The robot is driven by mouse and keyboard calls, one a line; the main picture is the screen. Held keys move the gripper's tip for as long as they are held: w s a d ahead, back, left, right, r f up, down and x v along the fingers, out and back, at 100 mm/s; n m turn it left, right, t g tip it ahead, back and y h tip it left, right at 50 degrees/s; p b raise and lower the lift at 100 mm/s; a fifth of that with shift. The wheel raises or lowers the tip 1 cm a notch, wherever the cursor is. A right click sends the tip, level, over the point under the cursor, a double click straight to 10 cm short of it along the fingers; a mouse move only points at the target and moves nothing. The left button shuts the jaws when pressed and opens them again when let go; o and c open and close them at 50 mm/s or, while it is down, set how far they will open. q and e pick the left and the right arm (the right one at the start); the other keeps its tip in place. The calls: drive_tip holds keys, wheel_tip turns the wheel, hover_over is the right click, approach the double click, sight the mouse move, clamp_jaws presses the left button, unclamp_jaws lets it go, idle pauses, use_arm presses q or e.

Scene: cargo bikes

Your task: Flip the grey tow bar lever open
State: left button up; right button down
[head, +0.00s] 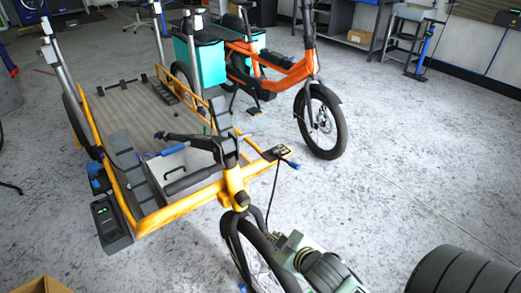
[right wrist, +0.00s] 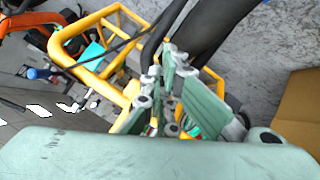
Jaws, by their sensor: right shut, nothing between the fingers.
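The yellow cargo bike (head: 190,205) stands at the left and middle of the head view, with its black front wheel (head: 250,255) near the bottom. My right gripper (head: 287,242) is beside this wheel, grey-green, shut and empty. In the right wrist view its fingers (right wrist: 160,72) come together in front of a black tyre (right wrist: 205,30) and yellow tubing (right wrist: 100,40). I cannot tell whether they touch the bike. I cannot make out the grey tow bar lever for certain in either view; the fingers may hide it. My left gripper is not in view.
An orange bike (head: 285,72) with teal boxes stands behind. A blue-ended part (head: 291,164) sticks out from the yellow frame's right side. A large black tyre (head: 462,272) is at the lower right and a cardboard box (head: 40,285) at the lower left.

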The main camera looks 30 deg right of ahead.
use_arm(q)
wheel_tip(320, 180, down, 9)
use_arm(e)
drive_tip(key=w+d+r+n+t+y, duration=0.3)
drive_tip(key=d+r+n+t+y, duration=0.15)
drive_tip(key=r+n, duration=0.3)
drive_tip(key=w+d+r+n+t+y, duration=0.3)
drive_tip(key=r+n+t, duration=0.25)
drive_tip(key=r, duration=0.35)
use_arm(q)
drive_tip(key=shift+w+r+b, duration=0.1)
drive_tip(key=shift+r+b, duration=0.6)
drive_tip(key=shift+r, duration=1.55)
use_arm(e)
drive_tip(key=w+d+f+x, duration=0.1)
drive_tip(key=d+x, duration=0.1)
drive_tip(key=x, duration=1)
drive_tip(key=shift+w+g, duration=0.25)
drive_tip(key=shift+g, duration=0.15)
drive_tip(key=shift+a+f, duration=0.1)
drive_tip(key=shift+n+y, duration=0.35)
drive_tip(key=shift+n, duration=0.15)
